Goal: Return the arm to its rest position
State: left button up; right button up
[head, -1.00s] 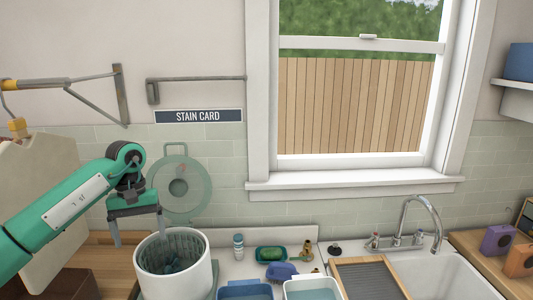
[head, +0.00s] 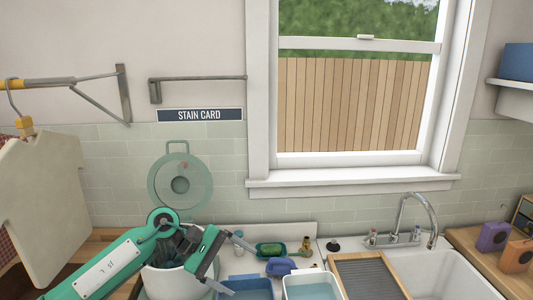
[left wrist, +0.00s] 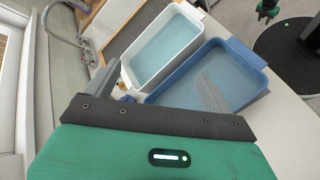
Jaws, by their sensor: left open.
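My left arm comes in from the lower left in the head view, and its gripper (head: 218,272) is tilted over the right side of the white bucket (head: 172,284). In the left wrist view the gripper (left wrist: 156,88) has its two grey fingers wide apart with nothing between them. Beyond them are the white basin (left wrist: 163,50) and the blue basin (left wrist: 245,75), both with water. The arm covers much of the bucket. A small dark green and black part at the top right of the wrist view may be my right gripper (left wrist: 267,10); its jaws are too small to read.
A green dish (head: 271,250), a purple object (head: 280,267) and a small bottle (head: 238,240) stand behind the basins. A ribbed board (head: 368,277) lies beside the sink (head: 455,275). A pale garment (head: 45,205) hangs at left. A round green lid (head: 180,184) hangs on the wall.

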pick_arm(q)
jog(key=s+d+r+n+t+h, duration=0.3)
jog(key=d+r+n+t+h, duration=0.5)
jog(key=n, duration=0.6)
jog(key=a+f+n+t+y, duration=0.4)
jog(key=a+n+t+y, duration=0.2)
jog(key=n, duration=0.7)
jog(key=a+f+n+t+y, duration=0.3)
jog(key=a+n+t+y, duration=0.3)
jog(key=n, duration=0.7)
jog(key=s+a+f+n+g+y, duration=0.2)
jog(key=s+a+f+n+y, duration=0.2)
jog(key=f+n, duration=0.3)
jog(key=s+a+f+n+g+y, duration=0.3)
jog(key=a+f+n, duration=0.2)
jog(key=f+n, duration=0.2)
jog(key=s+a+f+n+g, duration=0.1)
jog(key=s+f+n+g, duration=0.4)
jog(key=s, duration=0.6)
jog(key=s+a+f+n+g, duration=0.25)
jog(key=s+f+g, duration=0.3)
jog(key=s, duration=0.55)
notch_tip(320, 180, down, 33)
jog(key=s+d+g, duration=0.1)
jog(key=s, duration=0.1)
jog(key=s+a+f+g, duration=0.1)
jog(key=s+a+f, duration=0.2)
jog(key=s+f, duration=1.5)
jog(key=shift+s+a+f, duration=0.2)
jog(key=shift+s+f, duration=0.15)
